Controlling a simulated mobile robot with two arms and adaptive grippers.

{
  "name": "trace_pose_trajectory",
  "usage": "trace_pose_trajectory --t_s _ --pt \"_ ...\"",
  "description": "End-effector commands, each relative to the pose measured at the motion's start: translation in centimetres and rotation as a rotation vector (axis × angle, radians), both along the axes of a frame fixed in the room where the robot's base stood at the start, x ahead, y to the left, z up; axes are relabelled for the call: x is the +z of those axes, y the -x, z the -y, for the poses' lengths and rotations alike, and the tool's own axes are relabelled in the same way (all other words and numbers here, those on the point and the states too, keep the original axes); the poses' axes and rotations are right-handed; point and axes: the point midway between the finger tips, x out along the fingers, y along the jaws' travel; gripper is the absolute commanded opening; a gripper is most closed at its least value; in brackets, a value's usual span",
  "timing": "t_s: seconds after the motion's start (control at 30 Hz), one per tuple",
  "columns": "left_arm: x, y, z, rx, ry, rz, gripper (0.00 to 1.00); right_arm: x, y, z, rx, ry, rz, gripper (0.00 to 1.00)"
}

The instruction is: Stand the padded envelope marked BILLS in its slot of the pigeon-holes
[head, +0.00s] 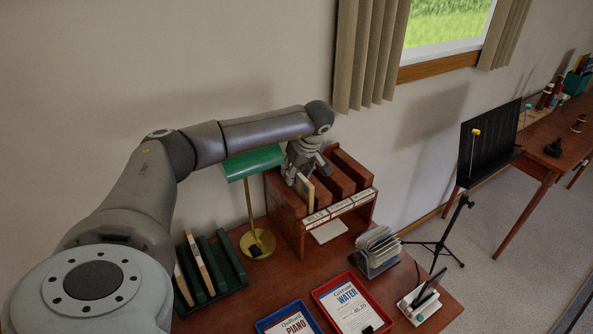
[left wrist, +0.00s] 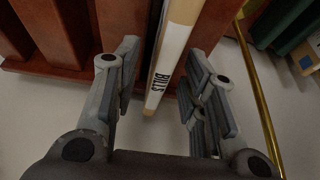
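The padded envelope marked BILLS (left wrist: 172,58) stands on edge in the left wrist view, between my left gripper's fingers (left wrist: 165,95), with its label strip facing the camera. Both fingers look spread, with a gap on each side of it. In the head view the envelope (head: 306,191) stands in the left slot of the wooden pigeon-holes (head: 290,208). My left gripper (head: 303,176) is just above and around its upper part. The envelope's lower part is hidden by the slot walls. My right gripper is not in view.
A green lamp (head: 252,162) on a brass stand is close left of the pigeon-holes. A green rack (head: 230,262) stands at the left. A blue tray (head: 262,326), a red tray (head: 318,297) and a letter holder (head: 377,262) are in front. A music stand (head: 490,140) is at the right.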

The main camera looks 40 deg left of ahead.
Motion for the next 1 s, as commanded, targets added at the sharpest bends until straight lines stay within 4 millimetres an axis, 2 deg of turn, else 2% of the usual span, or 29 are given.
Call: trace_pose_trajectory --t_s 0.13,0.23,0.5,0.7,1.0 --pt "0.5 0.0 0.2 0.0 0.0 0.001 0.39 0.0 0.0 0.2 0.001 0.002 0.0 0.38" --pt "1.7 0.1 0.7 -0.002 0.001 0.002 0.39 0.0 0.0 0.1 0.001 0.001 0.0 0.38" --pt "7.0 0.7 2.8 -0.002 0.0 0.005 0.39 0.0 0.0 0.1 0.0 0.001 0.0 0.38" --pt "10.0 1.0 4.0 -0.001 0.001 0.003 0.39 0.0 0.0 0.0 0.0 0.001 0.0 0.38" --pt "11.1 1.3 4.4 0.0 0.0 -0.001 0.39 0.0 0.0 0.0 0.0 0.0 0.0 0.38"
